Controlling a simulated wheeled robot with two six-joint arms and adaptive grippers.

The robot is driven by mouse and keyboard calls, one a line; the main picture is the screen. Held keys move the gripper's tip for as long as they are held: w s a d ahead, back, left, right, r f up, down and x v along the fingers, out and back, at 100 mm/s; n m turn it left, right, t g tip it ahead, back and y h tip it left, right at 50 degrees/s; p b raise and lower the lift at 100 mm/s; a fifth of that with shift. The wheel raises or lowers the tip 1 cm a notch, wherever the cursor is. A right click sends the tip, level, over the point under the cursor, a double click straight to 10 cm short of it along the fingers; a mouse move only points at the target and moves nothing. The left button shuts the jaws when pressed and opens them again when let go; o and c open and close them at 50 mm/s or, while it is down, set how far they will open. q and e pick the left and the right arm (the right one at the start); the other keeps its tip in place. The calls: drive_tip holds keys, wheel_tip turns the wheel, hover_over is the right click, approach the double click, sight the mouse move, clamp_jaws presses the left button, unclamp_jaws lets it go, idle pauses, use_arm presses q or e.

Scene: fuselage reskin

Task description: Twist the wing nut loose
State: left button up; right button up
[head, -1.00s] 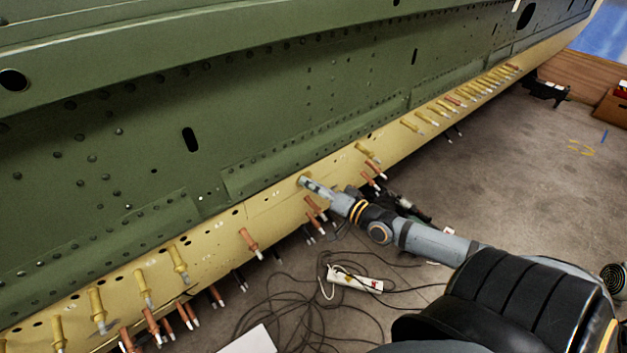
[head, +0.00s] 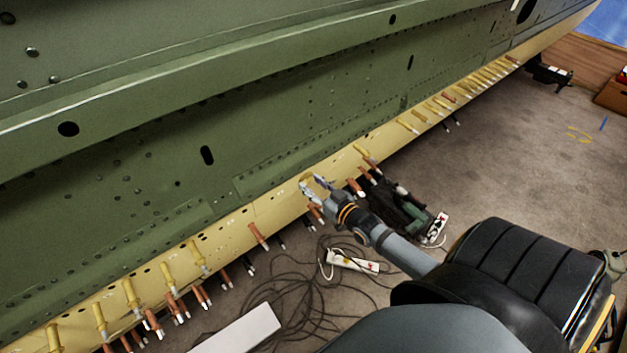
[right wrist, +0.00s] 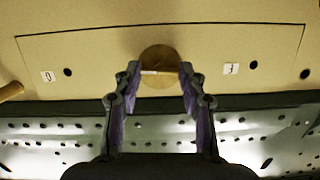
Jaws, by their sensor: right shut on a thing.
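The wing nut (right wrist: 160,62) shows in the right wrist view as a round brass-coloured piece with a thin pale bar across it, against the tan skin panel (right wrist: 90,60). My right gripper (right wrist: 157,75) has one finger on each side of it and is shut on it. The fingers hide its sides. In the head view my right gripper (head: 312,183) reaches the tan strip (head: 290,205) along the lower edge of the green fuselage (head: 130,190); the nut is small there and mostly covered. My left gripper is not in view.
Several yellow and copper-coloured pins (head: 258,236) stick out along the strip on both sides of my gripper. Below lie tangled cables (head: 290,310), a white power strip (head: 352,262) and a dark tool (head: 395,208).

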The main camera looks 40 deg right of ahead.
drive_tip(key=shift+r+n, duration=0.1)
drive_tip(key=shift+n, duration=0.2)
idle(0.4)
drive_tip(key=o, duration=1.1)
drive_tip(key=shift+o, duration=0.2)
drive_tip(key=s+r, duration=0.1)
drive_tip(key=s, duration=1)
drive_tip(key=shift+s+d+r, duration=0.15)
drive_tip(key=shift+s+d, duration=0.25)
